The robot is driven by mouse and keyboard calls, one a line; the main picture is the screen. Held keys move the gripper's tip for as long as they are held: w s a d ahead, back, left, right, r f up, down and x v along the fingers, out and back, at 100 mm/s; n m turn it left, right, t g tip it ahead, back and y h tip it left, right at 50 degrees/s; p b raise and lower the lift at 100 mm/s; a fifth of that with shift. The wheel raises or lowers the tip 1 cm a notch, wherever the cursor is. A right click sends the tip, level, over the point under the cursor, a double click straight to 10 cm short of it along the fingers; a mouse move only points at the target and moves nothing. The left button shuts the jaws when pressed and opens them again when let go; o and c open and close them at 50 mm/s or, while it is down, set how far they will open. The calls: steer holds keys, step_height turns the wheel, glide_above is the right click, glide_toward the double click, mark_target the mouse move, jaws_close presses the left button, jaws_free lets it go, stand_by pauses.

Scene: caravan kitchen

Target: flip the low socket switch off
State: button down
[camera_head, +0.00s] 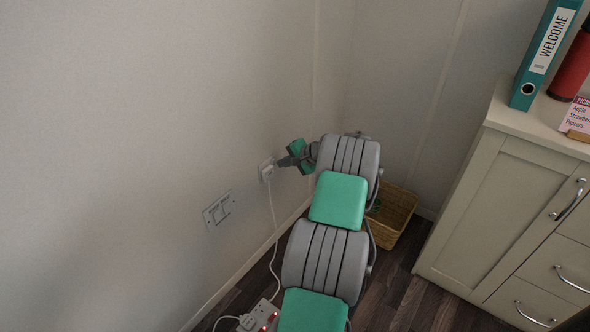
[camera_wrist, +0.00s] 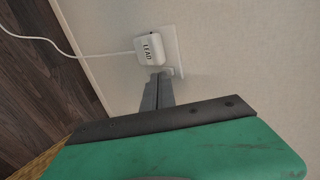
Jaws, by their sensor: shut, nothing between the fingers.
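A white wall socket (camera_head: 265,170) is low on the left wall, with a white plug in it. In the wrist view the socket plate (camera_wrist: 179,52) shows behind the plug (camera_wrist: 150,48), which is marked LEAD. The socket's small switch (camera_wrist: 167,71) is beside the plug, partly hidden by my fingertips; I cannot tell its position. My gripper (camera_wrist: 159,77) is shut and empty, with its tips at or very near the switch. Contact is unclear. In the head view my gripper (camera_head: 281,162) is just right of the socket.
A double switch plate (camera_head: 219,210) is on the wall left of the socket. A white cable (camera_head: 273,222) hangs from the plug to a power strip (camera_head: 262,316) on the floor. A wicker basket (camera_head: 398,208) stands behind my arm. A cream cabinet (camera_head: 497,192) is at right.

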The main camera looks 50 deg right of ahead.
steer(key=shift+w, duration=0.7)
steer(key=shift+r, duration=0.1)
steer(key=shift+w+a+r+p, duration=0.1)
steer(key=shift+w+r+p, duration=0.15)
steer(key=shift+p, duration=0.3)
steer(key=shift+f+g, duration=0.15)
steer(key=shift+g, duration=0.15)
steer(key=shift+f, duration=0.1)
steer(key=shift+r+p, duration=0.85)
steer(key=shift+p, duration=0.05)
